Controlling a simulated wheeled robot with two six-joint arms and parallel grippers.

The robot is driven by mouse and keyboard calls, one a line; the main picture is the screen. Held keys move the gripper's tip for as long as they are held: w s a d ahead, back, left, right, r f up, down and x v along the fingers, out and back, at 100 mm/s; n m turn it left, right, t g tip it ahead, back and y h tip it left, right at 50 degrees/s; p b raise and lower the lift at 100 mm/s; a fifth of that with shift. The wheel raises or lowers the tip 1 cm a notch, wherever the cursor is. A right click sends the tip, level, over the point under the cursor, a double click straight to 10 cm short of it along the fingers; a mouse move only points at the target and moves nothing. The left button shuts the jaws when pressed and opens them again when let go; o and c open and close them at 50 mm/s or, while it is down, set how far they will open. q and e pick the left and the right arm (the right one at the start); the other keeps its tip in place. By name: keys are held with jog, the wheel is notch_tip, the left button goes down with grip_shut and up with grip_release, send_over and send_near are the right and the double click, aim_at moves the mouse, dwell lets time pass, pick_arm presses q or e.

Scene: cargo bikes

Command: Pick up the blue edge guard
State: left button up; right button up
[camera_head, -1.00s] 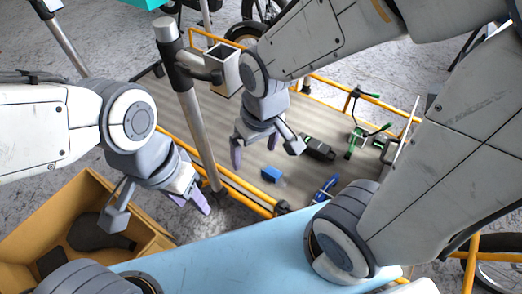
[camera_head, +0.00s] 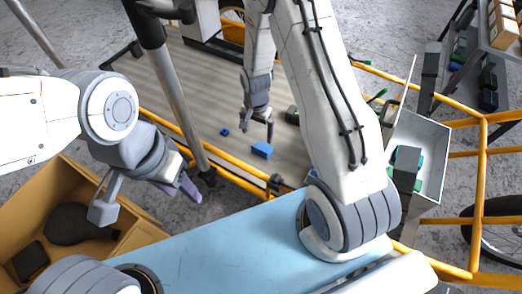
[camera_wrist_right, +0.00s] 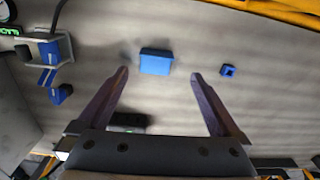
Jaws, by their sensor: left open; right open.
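Two blue pieces lie on the cargo bed and I cannot tell for sure which is the edge guard. The larger is a blue block (camera_head: 262,150), also in the right wrist view (camera_wrist_right: 155,62). The smaller is a blue piece with a dark notch (camera_wrist_right: 228,71), also in the head view (camera_head: 224,132). My right gripper (camera_head: 257,125) is open above the bed. In the wrist view its fingertips (camera_wrist_right: 160,74) are either side of the block's near edge, with nothing held. My left gripper (camera_head: 184,188) is open and empty, outside the bed near the cardboard box.
The bed (camera_head: 190,85) has yellow rails (camera_head: 235,165) and a grey post (camera_head: 175,95). A cardboard box (camera_head: 150,232) stands at left, a white bin (camera_head: 430,135) at right. Blue clamp-like parts (camera_wrist_right: 50,75) lie left in the wrist view. Bare bed surrounds both blue pieces.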

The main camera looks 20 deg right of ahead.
aim_at(259, 149)
jog(key=shift+m, duration=0.3)
jog(key=f, duration=0.2)
jog(key=f+b, duration=0.1)
jog(key=f, duration=0.1)
jog(key=f+b, duration=0.1)
jog(key=f, duration=0.2)
jog(key=shift+d, duration=0.25)
notch_tip(259, 149, down, 5)
jog(key=b, duration=0.3)
jog(key=shift+d+f, duration=0.1)
jog(key=shift+f, duration=0.05)
jog(key=c, duration=1.1)
jog(key=shift+o, duration=0.2)
jog(key=shift+r, duration=0.2)
